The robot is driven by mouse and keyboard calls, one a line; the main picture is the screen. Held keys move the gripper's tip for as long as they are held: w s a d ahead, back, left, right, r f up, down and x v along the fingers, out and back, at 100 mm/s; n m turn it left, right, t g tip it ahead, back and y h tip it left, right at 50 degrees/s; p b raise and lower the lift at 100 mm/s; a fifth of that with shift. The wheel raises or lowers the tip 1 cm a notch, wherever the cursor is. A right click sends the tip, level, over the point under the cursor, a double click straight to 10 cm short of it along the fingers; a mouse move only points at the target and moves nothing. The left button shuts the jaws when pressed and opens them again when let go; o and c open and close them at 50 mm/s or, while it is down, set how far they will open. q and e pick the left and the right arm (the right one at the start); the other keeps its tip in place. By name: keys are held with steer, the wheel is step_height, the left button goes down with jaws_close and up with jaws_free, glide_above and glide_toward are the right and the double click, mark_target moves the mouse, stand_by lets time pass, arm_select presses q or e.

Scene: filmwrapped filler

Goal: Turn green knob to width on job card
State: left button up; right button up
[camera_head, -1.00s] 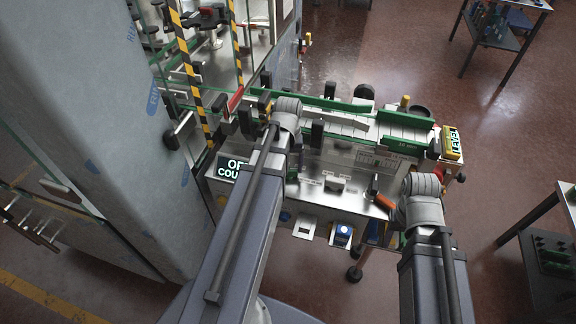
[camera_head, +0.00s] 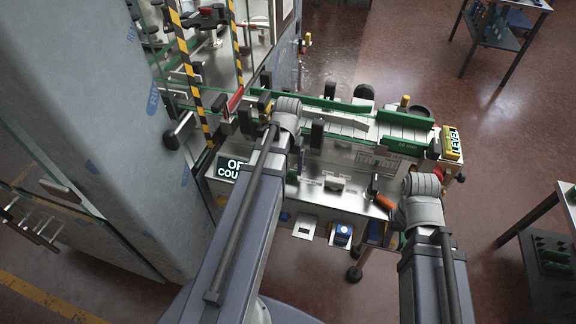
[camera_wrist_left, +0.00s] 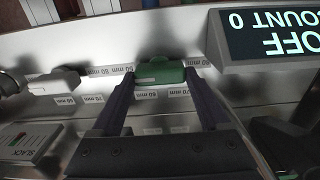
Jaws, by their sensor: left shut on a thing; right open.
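The green knob (camera_wrist_left: 160,71) sits on the machine's metal panel, with small millimetre labels around it. In the left wrist view my left gripper (camera_wrist_left: 159,83) is shut on it, one dark finger on each side.
A display (camera_head: 232,170) reading OFF and COUNT 0 stands beside the knob. A white switch (camera_wrist_left: 55,82) and a card marked SLACK (camera_wrist_left: 27,140) are near. An orange handle (camera_head: 384,201) is left of my right wrist. A yellow LEVEL sign (camera_head: 451,143) marks the machine's right end.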

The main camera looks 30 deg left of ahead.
arm_select(q)
steer(key=o, duration=1.2)
steer(key=shift+o, duration=0.2)
step_height(320, 180, up, 8)
steer(key=p, duration=0.8)
steer(key=shift+f, duration=0.1)
